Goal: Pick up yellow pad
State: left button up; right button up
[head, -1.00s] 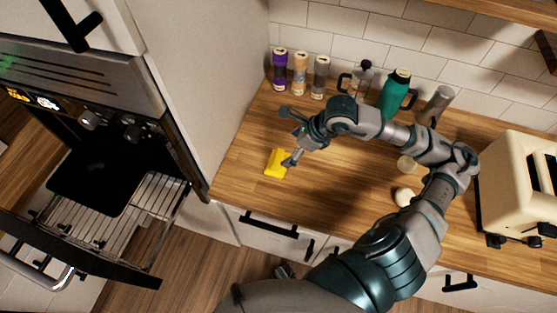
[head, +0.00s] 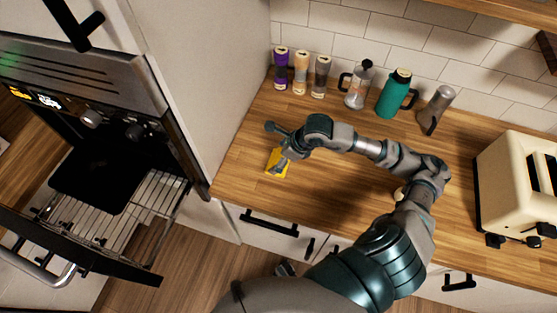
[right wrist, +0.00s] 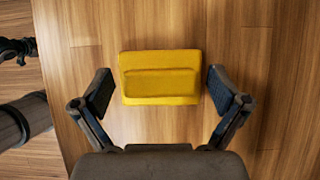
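The yellow pad (head: 270,160) lies on the wooden counter near its left front part, partly hidden by my right gripper (head: 279,152) in the head view. In the right wrist view the yellow pad (right wrist: 160,77) lies flat between the two spread fingers of my right gripper (right wrist: 157,92). The fingers are open, one at each side of the pad, with a gap on both sides. My left gripper cannot be made out in the head view.
Several jars (head: 300,73), a glass press (head: 358,86), a green flask (head: 395,93) and a grey bottle (head: 437,108) stand along the back wall. A cream toaster (head: 520,185) stands at the right. The open oven (head: 110,215) is at the left. The counter's middle is mostly clear.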

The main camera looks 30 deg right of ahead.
jog(key=shift+d, duration=0.1)
jog(key=c, duration=1.1)
jog(key=shift+r, duration=0.1)
